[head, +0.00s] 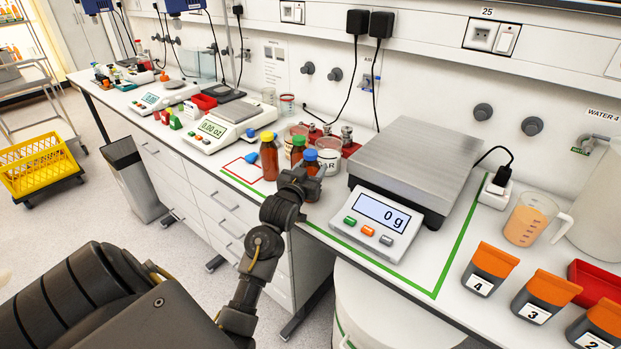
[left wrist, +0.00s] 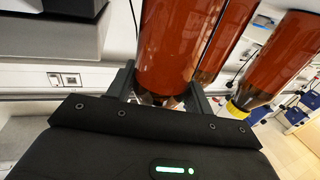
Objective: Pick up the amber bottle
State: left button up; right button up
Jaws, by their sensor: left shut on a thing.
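Three amber bottles stand on the bench in the head view: one with a yellow cap (head: 269,158), one with a green cap (head: 298,151) and one with a blue cap (head: 311,163). My left gripper (head: 303,184) is at the blue-capped bottle, covering part of its body. In the left wrist view, which looks upside down, the left gripper (left wrist: 160,88) is shut with one finger on each side of an amber bottle (left wrist: 178,42). Its cap is hidden there. The yellow-capped bottle (left wrist: 275,62) and another amber bottle (left wrist: 224,42) show to its right. My right gripper is out of view.
A large scale (head: 414,165) reading 0 g stands right of the bottles. A white-labelled jar (head: 329,155) is close behind them. A smaller balance (head: 228,122) stands to the left.

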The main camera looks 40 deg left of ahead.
pick_arm(q)
jog(key=shift+r, duration=0.15)
jog(key=shift+r+b, duration=0.3)
jog(key=shift+r, duration=0.3)
jog(key=s+d+r+p, duration=0.2)
jog(key=s+r+p, duration=0.3)
jog(key=s+r, duration=0.6)
jog(key=s, duration=0.2)
jog(key=shift+s+d+r+p, duration=0.15)
jog(key=shift+s+r+p, duration=0.15)
jog(key=shift+s, duration=0.1)
